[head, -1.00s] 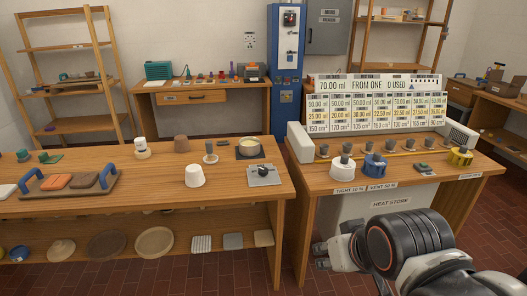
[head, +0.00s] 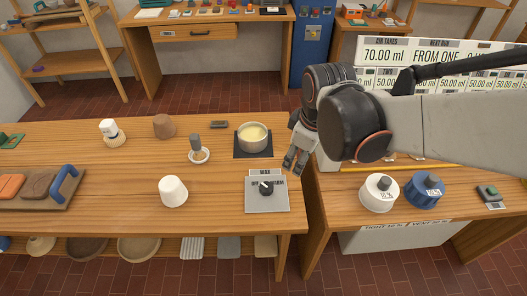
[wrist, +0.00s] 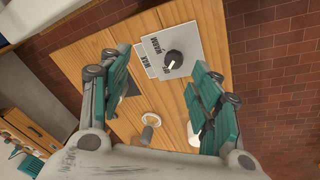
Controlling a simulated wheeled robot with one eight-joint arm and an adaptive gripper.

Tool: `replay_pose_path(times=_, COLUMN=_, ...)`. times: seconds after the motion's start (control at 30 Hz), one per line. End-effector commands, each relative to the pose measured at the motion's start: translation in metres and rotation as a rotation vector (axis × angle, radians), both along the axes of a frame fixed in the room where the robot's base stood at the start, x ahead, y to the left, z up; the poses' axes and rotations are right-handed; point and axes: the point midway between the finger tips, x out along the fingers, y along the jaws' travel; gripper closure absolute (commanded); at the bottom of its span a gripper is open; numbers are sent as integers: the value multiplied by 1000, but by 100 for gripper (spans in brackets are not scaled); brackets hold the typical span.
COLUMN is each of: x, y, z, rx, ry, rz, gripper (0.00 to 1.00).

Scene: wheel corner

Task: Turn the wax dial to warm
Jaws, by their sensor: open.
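The wax dial (head: 266,188) is a black knob on a grey square plate near the right front corner of the left table. In the wrist view the knob (wrist: 174,59) shows beyond and between my fingers, with the words WAX and WARM on its plate. Its exact pointer setting is too small to tell. My gripper (head: 294,164) is open and empty, above the table's right edge, behind and to the right of the dial and apart from it. A pot of pale yellow wax (head: 253,134) stands on a dark pad behind the dial.
A white cup (head: 173,190) stands left of the dial. A small dish with a grey-handled tool (head: 198,152) stands left of the pot. A narrow gap separates the tables.

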Motion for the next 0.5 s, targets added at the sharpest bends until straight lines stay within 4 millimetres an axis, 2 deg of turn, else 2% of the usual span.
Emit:
replay_pose_path(times=0.03, x=9, y=8, z=0, rx=-17, ry=26, rz=69, gripper=43)
replay_pose_path(times=0.2, x=25, y=28, z=-20, rx=-68, ry=111, rz=305, gripper=43)
replay_pose_path(times=0.5, x=37, y=72, z=-45, rx=-105, ry=215, rz=566, gripper=43)
